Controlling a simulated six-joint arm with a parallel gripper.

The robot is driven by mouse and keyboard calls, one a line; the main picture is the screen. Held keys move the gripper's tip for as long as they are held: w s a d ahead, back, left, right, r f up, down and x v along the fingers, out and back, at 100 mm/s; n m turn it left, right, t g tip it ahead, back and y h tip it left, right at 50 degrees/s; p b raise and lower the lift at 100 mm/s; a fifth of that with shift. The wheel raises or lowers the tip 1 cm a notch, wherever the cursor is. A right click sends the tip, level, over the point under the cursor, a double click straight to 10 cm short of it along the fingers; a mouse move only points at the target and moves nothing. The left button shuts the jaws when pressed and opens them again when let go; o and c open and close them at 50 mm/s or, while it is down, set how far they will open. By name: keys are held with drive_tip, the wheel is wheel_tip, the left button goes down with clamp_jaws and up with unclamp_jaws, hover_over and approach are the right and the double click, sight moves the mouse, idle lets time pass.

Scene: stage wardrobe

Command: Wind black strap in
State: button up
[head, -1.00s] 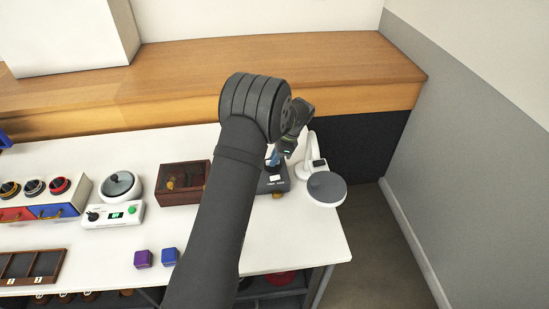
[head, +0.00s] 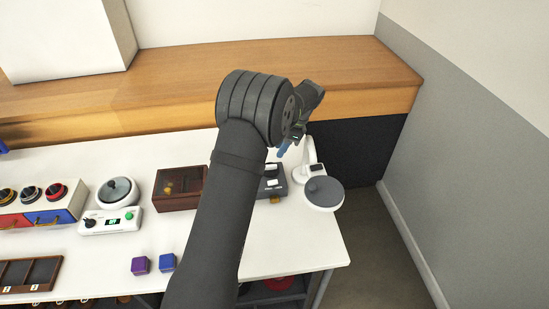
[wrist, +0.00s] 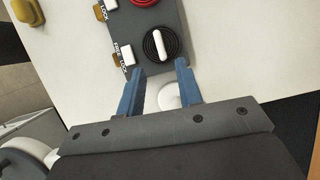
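A dark grey box (wrist: 165,12) on the table has a black coiled strap (wrist: 149,52) in a round well. A white bar handle (wrist: 158,42) crosses the middle of that coil. Beside it are a white slider (wrist: 127,54) marked FREE and LOCK and a yellow tab (wrist: 121,62). My gripper (wrist: 160,68) is open and empty, its blue fingertips just short of the coil in the wrist view and apart from the handle. In the head view my arm partly hides the box (head: 271,186); my gripper's blue finger (head: 283,150) shows above it.
A red coil (wrist: 145,2) is in the same box. A white stand with a round grey-topped disc (head: 324,192) is close at its right. A brown wooden box (head: 181,186) and white control box (head: 110,221) stand left. The front table strip is mostly clear.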

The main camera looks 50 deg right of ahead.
drive_tip(key=v, duration=0.9)
drive_tip(key=shift+r, duration=0.15)
drive_tip(key=x, duration=1.7)
drive_tip(key=shift+a+f, duration=0.1)
drive_tip(key=shift+f, duration=0.15)
drive_tip(key=shift+r, duration=0.1)
